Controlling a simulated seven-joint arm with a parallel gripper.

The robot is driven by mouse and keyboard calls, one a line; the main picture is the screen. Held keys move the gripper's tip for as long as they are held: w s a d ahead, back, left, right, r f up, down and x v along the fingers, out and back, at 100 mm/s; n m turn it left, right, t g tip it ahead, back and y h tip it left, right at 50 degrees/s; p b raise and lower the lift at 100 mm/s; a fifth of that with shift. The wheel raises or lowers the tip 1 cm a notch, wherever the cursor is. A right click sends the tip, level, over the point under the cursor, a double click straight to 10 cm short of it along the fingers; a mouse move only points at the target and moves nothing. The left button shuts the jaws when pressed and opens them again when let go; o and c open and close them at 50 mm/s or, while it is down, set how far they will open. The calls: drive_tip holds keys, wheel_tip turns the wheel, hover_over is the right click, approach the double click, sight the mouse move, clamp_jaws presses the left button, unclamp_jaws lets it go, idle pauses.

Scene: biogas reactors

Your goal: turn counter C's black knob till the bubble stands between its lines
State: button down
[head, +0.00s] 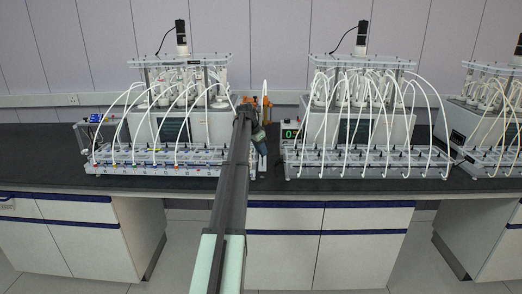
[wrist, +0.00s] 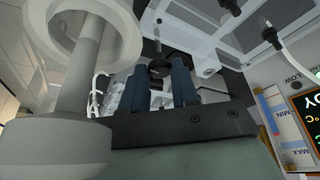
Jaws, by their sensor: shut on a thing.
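My gripper (wrist: 162,84) shows in the wrist view with two blue fingers shut on a small round black knob (wrist: 158,68). The knob sits under the edge of a pale unit at the top of the wrist view. In the head view my gripper (head: 261,138) is at the bench between two reactor stations, partly behind my arm. Rows of counters (head: 158,168) with tubes stand along the front of the left station. I cannot read the letter C on any of them. The bubble and its lines cannot be made out in either view.
A large pale flanged cylinder (wrist: 55,145) fills the left of the wrist view, close to the camera. A MIN/MAX label (wrist: 287,130) and a lit display are at right. More reactor stations (head: 362,95) stand along the dark bench (head: 40,150). White tubes arch above the counters.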

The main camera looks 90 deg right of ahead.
drive_tip(key=shift+m, duration=0.5)
drive_tip(key=c, duration=0.8)
unclamp_jaws()
drive_tip(key=shift+c, duration=0.2)
drive_tip(key=v, duration=1.3)
drive_tip(key=shift+w+r, duration=0.35)
drive_tip(key=shift+d, duration=0.15)
